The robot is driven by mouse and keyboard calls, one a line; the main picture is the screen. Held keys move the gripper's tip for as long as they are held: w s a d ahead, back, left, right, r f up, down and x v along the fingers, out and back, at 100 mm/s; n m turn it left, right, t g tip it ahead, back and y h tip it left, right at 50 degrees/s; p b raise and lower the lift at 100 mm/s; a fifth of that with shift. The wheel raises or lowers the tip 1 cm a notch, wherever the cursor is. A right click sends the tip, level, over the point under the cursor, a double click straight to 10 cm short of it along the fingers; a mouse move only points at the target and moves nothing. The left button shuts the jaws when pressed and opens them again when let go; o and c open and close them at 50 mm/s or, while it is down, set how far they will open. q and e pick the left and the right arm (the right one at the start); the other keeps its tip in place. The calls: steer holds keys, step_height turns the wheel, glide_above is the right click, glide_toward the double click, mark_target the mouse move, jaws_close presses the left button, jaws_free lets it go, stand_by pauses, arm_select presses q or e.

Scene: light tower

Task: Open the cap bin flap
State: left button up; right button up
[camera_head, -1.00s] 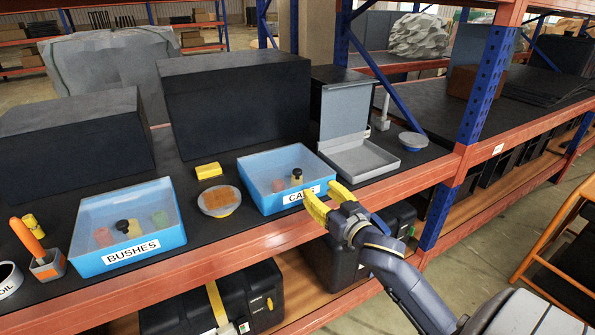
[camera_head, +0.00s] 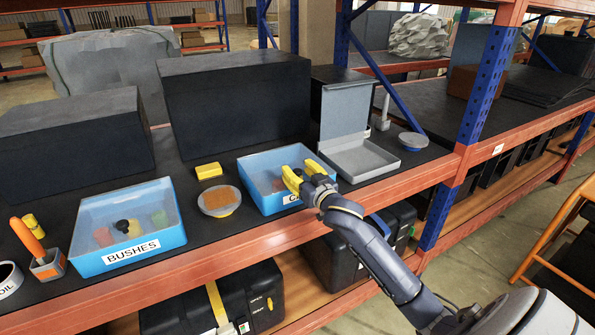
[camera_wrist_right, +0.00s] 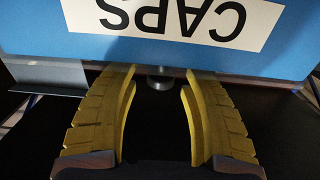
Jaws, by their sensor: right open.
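The caps bin (camera_head: 271,206) is a blue box near the shelf's front edge, with a white label on its front. In the right wrist view its blue front (camera_wrist_right: 40,35) fills the top, with CAPS upside down. My right gripper (camera_head: 300,169) is at the bin's right front, its yellow fingers open and overlapping the bin. In the wrist view the open fingers (camera_wrist_right: 158,80) point at the bin's front, with a small grey knob (camera_wrist_right: 160,83) between their tips. I cannot tell whether they touch the bin. The gripper hides part of the label and contents. My left gripper is not in view.
The blue bushes bin (camera_head: 90,260) stands to the left. Between the bins are a round container (camera_head: 219,202) and a yellow block (camera_head: 208,171). A grey tray (camera_head: 360,160) stands right of the caps bin. Large black boxes (camera_head: 235,105) stand behind.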

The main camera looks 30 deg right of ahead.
steer(key=shift+o, duration=0.2)
steer(key=shift+w, duration=0.1)
jaws_close()
stand_by(0.5)
